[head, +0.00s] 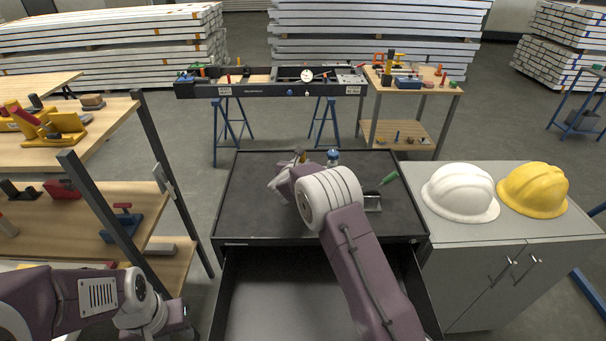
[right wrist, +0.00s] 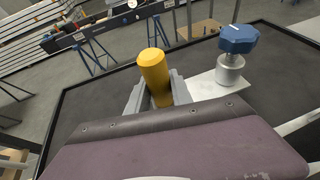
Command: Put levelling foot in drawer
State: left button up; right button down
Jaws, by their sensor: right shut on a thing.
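My right gripper (right wrist: 156,100) is shut on an upright yellow cylinder (right wrist: 154,72), which stands between its grey fingers. In the head view the right gripper (head: 281,178) is over the black cabinet top, with the yellow piece (head: 300,156) partly hidden behind it. A blue-knobbed grey piece (right wrist: 235,52) stands upright just beside, apart from the fingers; its blue top (head: 333,154) also shows in the head view. I cannot tell which piece is the levelling foot. The drawer (head: 275,305) below the cabinet top is open, its visible floor bare. My left gripper is unclear at the lower left.
A green-handled tool (head: 388,179) lies at the right of the cabinet top (head: 250,205). White (head: 460,192) and yellow (head: 533,189) helmets sit on the grey cabinet at right. A wooden shelf rack (head: 105,130) stands at left. My right forearm crosses above the drawer.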

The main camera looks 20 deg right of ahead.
notch_tip(320, 180, down, 3)
jog(key=shift+s+a, duration=0.1)
jog(key=shift+f, duration=0.2)
jog(key=shift+f, duration=0.15)
jog(key=c, duration=1.1)
grip_release()
jog(key=shift+c, duration=0.2)
